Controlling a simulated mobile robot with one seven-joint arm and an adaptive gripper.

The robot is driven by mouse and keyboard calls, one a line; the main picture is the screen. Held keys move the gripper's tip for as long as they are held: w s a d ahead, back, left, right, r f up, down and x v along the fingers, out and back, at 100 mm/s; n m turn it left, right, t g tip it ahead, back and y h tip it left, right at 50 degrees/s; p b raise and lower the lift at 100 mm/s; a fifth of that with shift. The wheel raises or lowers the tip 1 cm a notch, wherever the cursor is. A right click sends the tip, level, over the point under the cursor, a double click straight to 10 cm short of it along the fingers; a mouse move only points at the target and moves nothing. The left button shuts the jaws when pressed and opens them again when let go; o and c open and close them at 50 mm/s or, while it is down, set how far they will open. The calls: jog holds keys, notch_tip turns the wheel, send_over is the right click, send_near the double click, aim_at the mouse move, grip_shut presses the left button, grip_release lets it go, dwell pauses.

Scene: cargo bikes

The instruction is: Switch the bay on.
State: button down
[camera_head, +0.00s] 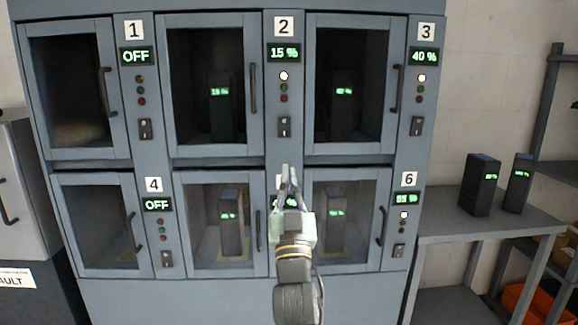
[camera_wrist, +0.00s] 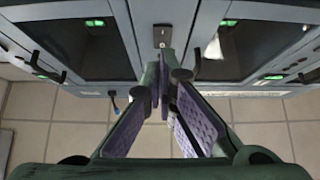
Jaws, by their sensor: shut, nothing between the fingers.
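A grey cabinet (camera_head: 330,298) holds numbered bays with glass doors. The bay 1 display (camera_head: 136,56) and the bay 4 display (camera_head: 157,205) read OFF. The bay 2 display (camera_head: 284,53) reads 15 % and the bay 3 display (camera_head: 424,57) 40 %, each with a white lamp lit. Rocker switches sit below the lamps, such as the bay 1 switch (camera_head: 145,129) and bay 4 switch (camera_head: 167,259). My gripper (camera_head: 289,172) is shut and empty, in front of the lower middle strip, mostly hiding that strip's display and switch. In the wrist view a switch (camera_wrist: 162,33) shows beyond the fingertips.
Black batteries stand in bays 2, 3, 6 and the lower middle bay. Two more batteries (camera_head: 480,185) stand on a grey side table (camera_head: 450,228) at right. Door handles (camera_head: 254,88) protrude from the doors. All visible doors look shut.

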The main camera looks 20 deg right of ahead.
jog(key=shift+b+v, duration=0.4)
jog(key=shift+v, duration=1.15)
jog(key=shift+w+f, duration=0.15)
